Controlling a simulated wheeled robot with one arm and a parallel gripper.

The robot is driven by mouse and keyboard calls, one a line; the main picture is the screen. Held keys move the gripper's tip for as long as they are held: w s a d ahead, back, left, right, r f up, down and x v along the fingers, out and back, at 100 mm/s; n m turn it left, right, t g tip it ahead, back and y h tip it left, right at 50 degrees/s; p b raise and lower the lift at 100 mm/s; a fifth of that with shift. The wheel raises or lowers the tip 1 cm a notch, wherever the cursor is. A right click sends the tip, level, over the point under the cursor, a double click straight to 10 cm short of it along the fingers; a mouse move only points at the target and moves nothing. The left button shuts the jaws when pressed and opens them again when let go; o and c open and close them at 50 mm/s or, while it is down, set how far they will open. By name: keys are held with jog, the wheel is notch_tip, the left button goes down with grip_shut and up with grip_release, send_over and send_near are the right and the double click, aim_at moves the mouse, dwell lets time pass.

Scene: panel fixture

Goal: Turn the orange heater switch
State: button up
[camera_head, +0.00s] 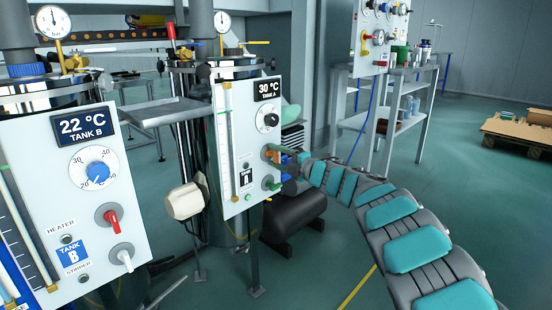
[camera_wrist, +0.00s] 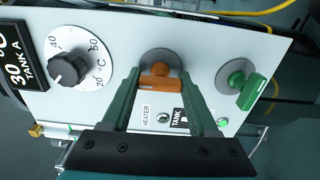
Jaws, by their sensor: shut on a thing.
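The orange heater switch (camera_wrist: 160,82) sits on a round grey base on the white Tank A panel (camera_wrist: 108,46). In the wrist view its handle lies across the picture between my gripper's fingers. My gripper (camera_wrist: 161,78) has a green finger on each side of the handle and is shut on it. In the head view my arm reaches in from the right, and my gripper (camera_head: 278,156) is at the right side of the Tank A panel (camera_head: 238,130). There the fingers partly hide the switch.
A green switch (camera_wrist: 237,90) is beside the orange one, and a black dial (camera_wrist: 70,69) is on its other side. The Tank B panel (camera_head: 75,170), with red (camera_head: 110,217) and white switches, stands at the left. A shelf (camera_head: 400,110) stands behind.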

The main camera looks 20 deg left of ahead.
jog(key=shift+a+f, duration=0.1)
jog(key=shift+f, duration=0.05)
jog(key=o, duration=1.4)
jog(key=shift+v, duration=3.95)
